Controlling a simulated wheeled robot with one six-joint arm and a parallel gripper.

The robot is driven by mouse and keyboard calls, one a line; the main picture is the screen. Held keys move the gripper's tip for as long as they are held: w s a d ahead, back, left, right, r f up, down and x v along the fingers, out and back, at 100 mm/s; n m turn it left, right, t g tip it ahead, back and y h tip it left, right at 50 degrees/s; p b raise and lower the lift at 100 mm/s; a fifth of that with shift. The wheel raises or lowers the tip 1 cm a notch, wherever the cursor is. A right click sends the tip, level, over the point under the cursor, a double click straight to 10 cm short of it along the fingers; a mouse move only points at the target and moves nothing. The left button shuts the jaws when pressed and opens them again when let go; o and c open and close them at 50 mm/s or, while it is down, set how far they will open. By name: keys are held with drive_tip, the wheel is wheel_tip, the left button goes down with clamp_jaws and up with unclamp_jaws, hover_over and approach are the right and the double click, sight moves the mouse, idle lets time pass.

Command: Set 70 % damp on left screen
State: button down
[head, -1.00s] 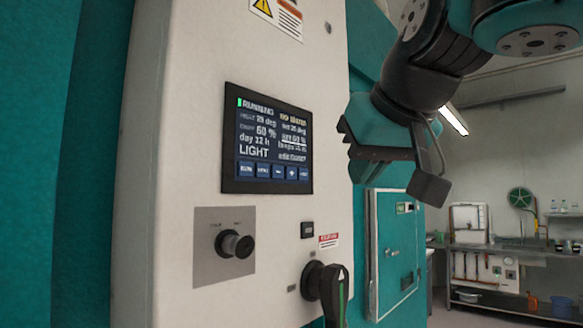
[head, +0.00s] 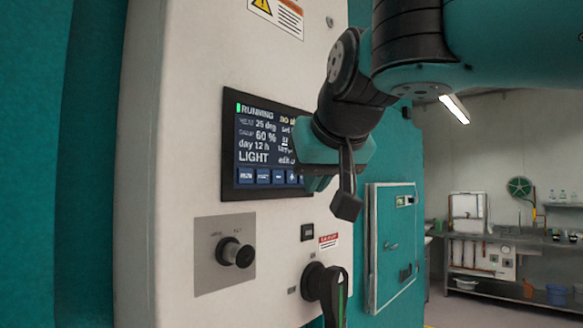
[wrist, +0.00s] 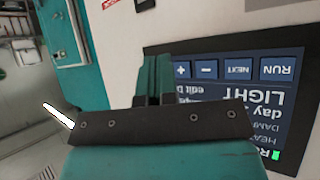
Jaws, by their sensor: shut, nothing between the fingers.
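The dark screen (head: 250,140) is on a pale panel. It reads RUNNING, 25 deg, DAMP 60 %, day 12 h and LIGHT. Its right column is partly hidden behind my gripper. It also shows upside down in the wrist view (wrist: 285,95), with RUN, NEXT, minus and plus (wrist: 181,70) buttons and a line starting "edit D", cut off by my gripper. My gripper (head: 316,184) is shut and empty at the screen's lower right. In the wrist view its fingertips (wrist: 155,60) are beside the plus button; I cannot tell whether they touch the screen.
A round knob (head: 238,254) and a large dark rotary handle (head: 325,287) stick out below the screen. A small black switch (head: 307,232) lies between. A teal cabinet (head: 392,245) stands to the right. A bench with sink and shelves (head: 500,255) is farther back, beyond open floor.

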drive_tip(key=shift+w+a, duration=0.25)
drive_tip(key=shift+a, duration=0.15)
drive_tip(key=shift+w, duration=0.1)
idle(1.8)
drive_tip(key=shift+w+a+p, duration=0.2)
drive_tip(key=shift+a+p, duration=0.1)
drive_tip(key=shift+p, duration=0.1)
drive_tip(key=shift+w+a, duration=0.15)
drive_tip(key=shift+a, duration=0.1)
idle(0.5)
drive_tip(key=shift+d, duration=0.15)
drive_tip(key=shift+s+d, duration=0.4)
drive_tip(key=shift+d, duration=0.05)
drive_tip(key=s+d+b, duration=0.1)
drive_tip(key=d, duration=0.1)
drive_tip(key=s+d+b, duration=0.1)
drive_tip(key=s+d, duration=0.1)
drive_tip(key=shift+b, duration=0.35)
